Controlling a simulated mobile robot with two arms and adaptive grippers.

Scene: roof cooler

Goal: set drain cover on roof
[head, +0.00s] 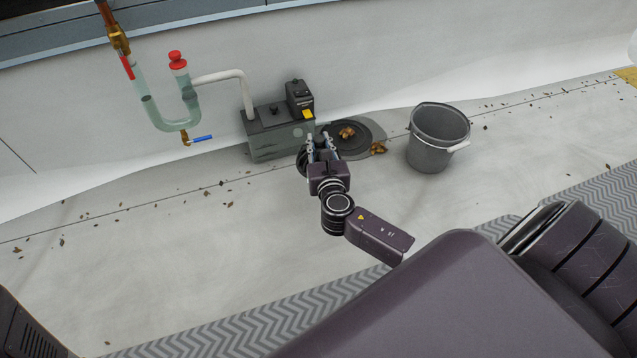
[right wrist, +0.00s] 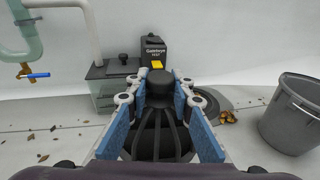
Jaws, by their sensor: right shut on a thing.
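The drain cover (right wrist: 158,130) is a black ribbed dome with a knob on top. My right gripper (right wrist: 160,92) is shut on its knob, with one blue-padded finger on either side. In the head view the right gripper (head: 322,142) reaches towards the wall and hides most of the cover (head: 302,161). The cover looks upright; I cannot tell whether it touches the roof. The round dark drain (head: 351,149) lies just beyond and to the right of it, with brown leaves (head: 347,132) on it. My left gripper is not in view.
A grey pump box (head: 270,144) stands against the wall, left of the drain. A clear U-shaped pipe (head: 151,112) with a blue-handled valve hangs further left. A grey bucket (head: 428,155) stands right of the drain, near a leaf clump (head: 378,148). The roof at left is open, with scattered leaves.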

